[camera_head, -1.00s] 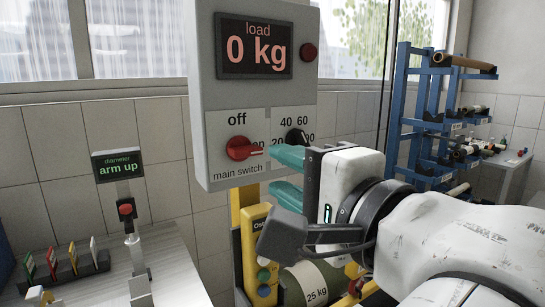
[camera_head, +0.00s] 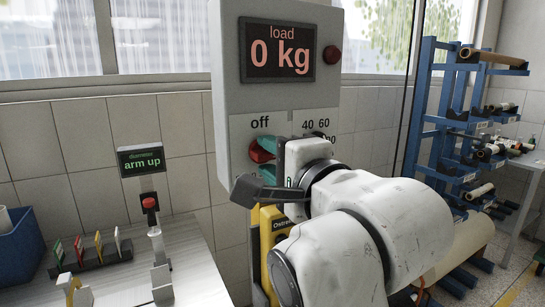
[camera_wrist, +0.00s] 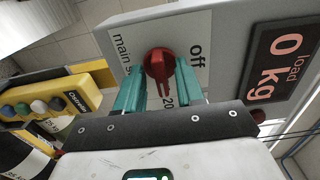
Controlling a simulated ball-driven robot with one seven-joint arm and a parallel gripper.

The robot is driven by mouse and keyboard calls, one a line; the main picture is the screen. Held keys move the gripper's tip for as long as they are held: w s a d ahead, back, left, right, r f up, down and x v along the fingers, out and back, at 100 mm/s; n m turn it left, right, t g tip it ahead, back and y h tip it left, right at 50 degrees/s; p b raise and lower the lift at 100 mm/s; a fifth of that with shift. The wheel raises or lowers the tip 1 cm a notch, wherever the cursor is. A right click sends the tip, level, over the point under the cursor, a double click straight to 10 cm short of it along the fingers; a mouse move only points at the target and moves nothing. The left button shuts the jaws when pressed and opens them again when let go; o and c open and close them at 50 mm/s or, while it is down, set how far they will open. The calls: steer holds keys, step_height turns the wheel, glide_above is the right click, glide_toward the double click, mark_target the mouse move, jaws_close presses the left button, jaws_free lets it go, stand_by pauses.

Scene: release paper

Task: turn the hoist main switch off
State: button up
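The red main switch knob (camera_head: 258,152) is on the front of the grey hoist control box (camera_head: 228,90), below the printed "off". My gripper (camera_head: 267,158) is at the knob, hiding part of it and the labels around it. In the wrist view the knob (camera_wrist: 158,64) sits between my two teal fingers (camera_wrist: 159,80), which are open, one on each side, with small gaps visible. The knob's handle points down in that view, back between the fingers, at right angles to the "off" label (camera_wrist: 196,62) side.
The display (camera_head: 277,50) reads "0 kg", with a red button (camera_head: 332,55) beside it. A dial at right is partly hidden by my gripper. A yellow pendant (camera_wrist: 60,102) hangs below the box. A bench with an "arm up" display (camera_head: 141,160) stands left; a blue rack (camera_head: 430,120) stands right.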

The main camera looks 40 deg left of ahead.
jaws_close()
steer(key=shift+n, duration=0.3)
steer(key=n+p, duration=0.1)
steer(key=n, duration=0.2)
steer(key=shift+n, duration=0.4)
steer(key=n, duration=0.4)
steer(key=shift+f, duration=0.1)
steer(key=n, duration=0.5)
steer(key=shift+b, duration=0.4)
steer(key=n+b, duration=0.1)
steer(key=n, duration=0.3)
steer(key=shift+n, duration=0.3)
